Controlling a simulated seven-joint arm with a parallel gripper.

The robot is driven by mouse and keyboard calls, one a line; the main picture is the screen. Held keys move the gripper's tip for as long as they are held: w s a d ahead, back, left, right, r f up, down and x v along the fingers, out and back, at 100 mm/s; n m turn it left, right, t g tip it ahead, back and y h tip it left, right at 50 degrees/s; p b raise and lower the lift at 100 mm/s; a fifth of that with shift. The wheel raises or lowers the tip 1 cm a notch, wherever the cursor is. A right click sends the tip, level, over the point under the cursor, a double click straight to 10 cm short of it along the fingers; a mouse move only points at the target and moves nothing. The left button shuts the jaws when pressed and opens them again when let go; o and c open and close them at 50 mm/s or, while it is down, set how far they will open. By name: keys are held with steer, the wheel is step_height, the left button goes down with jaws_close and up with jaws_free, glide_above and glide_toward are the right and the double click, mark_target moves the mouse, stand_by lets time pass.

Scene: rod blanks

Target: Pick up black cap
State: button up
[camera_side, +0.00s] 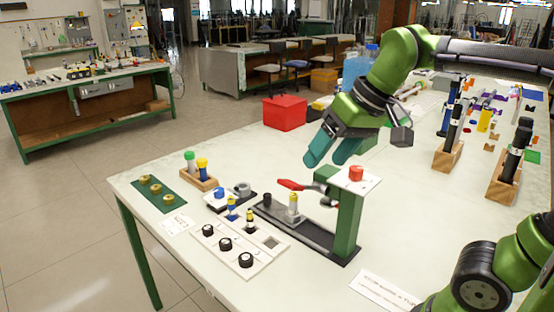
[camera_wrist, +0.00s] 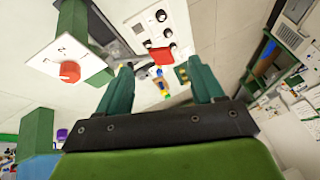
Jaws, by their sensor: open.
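Three round black caps lie in a row on a white board (camera_side: 233,247) near the front left of the table: a far one (camera_side: 208,230), a middle one (camera_side: 224,244) and a near one (camera_side: 245,259). In the wrist view the caps show as dark discs, one of them the black cap (camera_wrist: 168,33), on the white board (camera_wrist: 143,25) beyond the fingers. My gripper (camera_side: 329,160) has teal fingers and hangs above the table, behind the green press and well apart from the caps. It also shows in the wrist view (camera_wrist: 160,66), with its fingers spread and nothing between them.
A green press (camera_side: 347,225) with a red knob (camera_side: 356,173) and red handle (camera_side: 290,184) stands between my gripper and the board. A wooden block (camera_side: 199,184) with green and yellow-blue pieces is behind the board. A red box (camera_side: 285,112) stands farther back. Rod racks (camera_side: 448,154) stand right.

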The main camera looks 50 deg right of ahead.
steer(key=w+g, duration=0.1)
steer(key=w, duration=0.2)
steer(key=w+a+n+g, duration=0.1)
steer(key=w, duration=0.2)
steer(key=w+a+g, duration=0.1)
steer(key=w, duration=0.2)
steer(key=shift+w+a+r+n+h, duration=0.1)
steer(key=shift+w+r+n+h, duration=0.2)
steer(key=shift+n+h, duration=0.1)
steer(key=w+a+f+n+g+h, duration=0.1)
steer(key=w+a+f+g, duration=0.15)
steer(key=w, duration=0.45)
glide_above(247, 258)
steer(key=f, duration=2.3)
steer(key=shift+s+d, duration=0.2)
steer(key=shift+d, duration=0.2)
steer(key=shift+w+a+f, duration=0.15)
steer(key=shift+a+f, duration=0.05)
steer(key=shift+f, duration=1.35)
steer(key=shift+w+a+f, duration=0.1)
steer(key=shift+a+f, duration=0.05)
steer(key=shift+f, duration=1.4)
steer(key=shift+c, duration=0.3)
steer(key=c, duration=1)
steer(key=shift+r, duration=0.1)
steer(key=shift+c, duration=0.2)
